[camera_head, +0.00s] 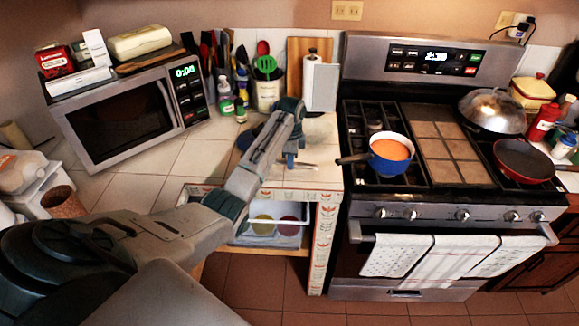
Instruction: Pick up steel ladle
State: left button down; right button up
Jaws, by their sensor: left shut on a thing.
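My left arm reaches in from the left over the tiled counter (322,150). My left gripper (290,160) points down at the counter, left of the stove, and is shut on the steel ladle. Only a thin pale piece of the ladle (306,165) shows, just right of the fingertips and low over the tiles. The arm and gripper hide the rest of it, and I cannot tell whether it touches the counter. My right gripper is not in view.
A microwave (115,115) stands on the left. On the stove to the right are a blue pot (390,165), a red pan (523,162) and a domed lid (491,108). The counter's right strip is clear.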

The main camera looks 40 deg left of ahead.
pick_arm(q)
jog(key=s+d+r+p, duration=0.2)
jog(key=s+d+p, duration=0.1)
jog(key=s+d, duration=0.7)
jog(key=shift+s+d+r+p, duration=0.15)
jog(key=shift+s+r+p, duration=0.2)
jog(key=shift+s, duration=0.8)
